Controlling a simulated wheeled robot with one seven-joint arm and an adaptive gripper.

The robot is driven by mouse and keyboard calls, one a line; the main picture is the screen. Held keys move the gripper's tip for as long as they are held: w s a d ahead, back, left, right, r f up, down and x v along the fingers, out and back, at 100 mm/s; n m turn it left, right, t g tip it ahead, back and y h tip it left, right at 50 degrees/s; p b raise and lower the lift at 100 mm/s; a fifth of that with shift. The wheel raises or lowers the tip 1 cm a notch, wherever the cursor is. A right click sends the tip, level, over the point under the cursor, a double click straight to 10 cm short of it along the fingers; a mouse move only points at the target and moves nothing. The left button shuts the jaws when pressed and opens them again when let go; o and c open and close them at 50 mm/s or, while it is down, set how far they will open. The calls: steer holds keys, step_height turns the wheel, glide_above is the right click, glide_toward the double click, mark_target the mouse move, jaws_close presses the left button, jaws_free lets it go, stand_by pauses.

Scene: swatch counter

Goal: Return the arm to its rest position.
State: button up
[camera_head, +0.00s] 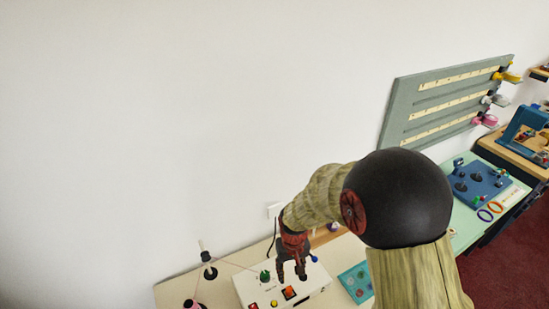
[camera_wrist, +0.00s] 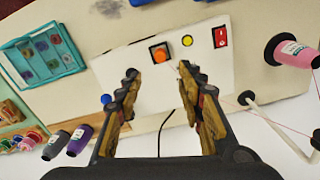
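My arm reaches down over the counter in the head view, its dark elbow ball hiding part of the scene. My gripper (camera_head: 291,275) hangs above a white control box (camera_head: 322,276) with buttons and a switch. In the wrist view the two fingers of my gripper (camera_wrist: 160,85) stand wide apart with nothing between them. The white box (camera_wrist: 110,68) lies beyond the fingertips, with an orange button (camera_wrist: 160,53), a yellow button (camera_wrist: 186,40) and a red switch (camera_wrist: 220,37). I cannot tell the exact gap between fingertips and box.
A teal tray (camera_head: 357,281) lies right of the box. A pink spool (camera_wrist: 292,51) and a stand with thread (camera_head: 207,265) are near the box's other side. Purple and grey spools (camera_wrist: 78,140) lie close by. A pegboard (camera_head: 440,103) hangs on the wall; the wall area at left is clear.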

steer(key=shift+s, duration=0.1)
steer(key=s+d+r+t+b, duration=0.2)
steer(key=s+d+r+b, duration=0.1)
steer(key=s+b, duration=0.2)
steer(key=s+d+r+m+t+b, duration=0.1)
steer(key=s+d+r+b, duration=0.2)
steer(key=s+b, duration=0.3)
steer(key=s+d+r+t+b, duration=0.2)
steer(key=s+r+b, duration=0.3)
steer(key=b, duration=0.3)
steer(key=shift+s+d+r+m+t+b, duration=0.3)
steer(key=shift+s+d, duration=0.35)
steer(key=shift+d, duration=0.15)
